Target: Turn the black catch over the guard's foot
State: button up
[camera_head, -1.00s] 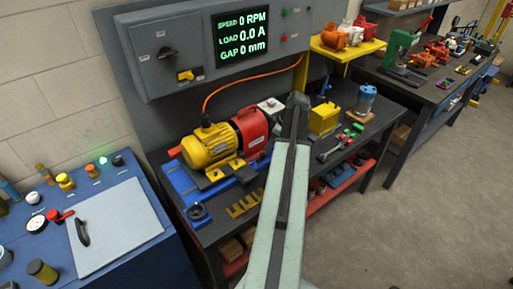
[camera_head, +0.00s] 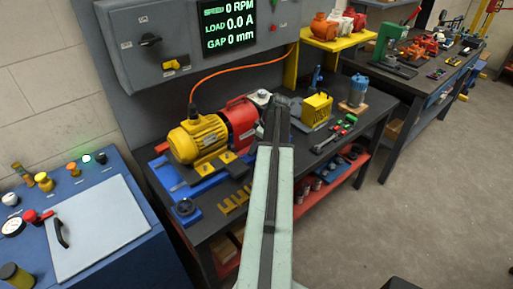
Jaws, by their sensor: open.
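The red guard (camera_head: 241,121) stands at the right end of the yellow motor (camera_head: 199,138) on the bench. A small black block (camera_head: 237,169) lies low in front of the guard; I cannot tell whether it is the catch. The guard's foot is not clear, and my arm partly covers the area to its right. My pale green arm rises from the bottom of the view to a dark joint beside the guard. Grey parts of my arm show just past that joint. My gripper's fingers cannot be made out.
A blue base (camera_head: 176,174) carries the motor. Yellow notched bars (camera_head: 234,202) lie at the bench's front edge. A yellow block (camera_head: 316,110), a blue-topped canister (camera_head: 357,92) and tools stand to the right. The grey panel (camera_head: 180,40) with its display is behind. Open floor lies right.

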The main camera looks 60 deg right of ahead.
grip_shut()
jog(key=m+h, duration=0.1)
jog(key=m, duration=0.2)
jog(key=shift+s+a, duration=0.1)
jog(key=shift+a, duration=0.05)
jog(key=m+h, duration=0.1)
jog(key=m, duration=0.1)
jog(key=m+h, duration=0.1)
jog(key=m, duration=0.2)
jog(key=shift+a+g, duration=0.1)
jog(key=shift+g, duration=0.3)
jog(key=m, duration=0.2)
jog(key=m+g+h, duration=0.1)
jog(key=m, duration=0.2)
jog(key=shift+w+m, duration=0.3)
jog(key=shift+m, duration=0.1)
jog(key=shift+a+m+g+h, duration=0.1)
jog(key=shift+m+g+h, duration=0.25)
jog(key=shift+m, duration=0.65)
jog(key=shift+m+g+h, duration=0.15)
jog(key=shift+m+g, duration=0.4)
jog(key=shift+m, duration=0.45)
grip_release()
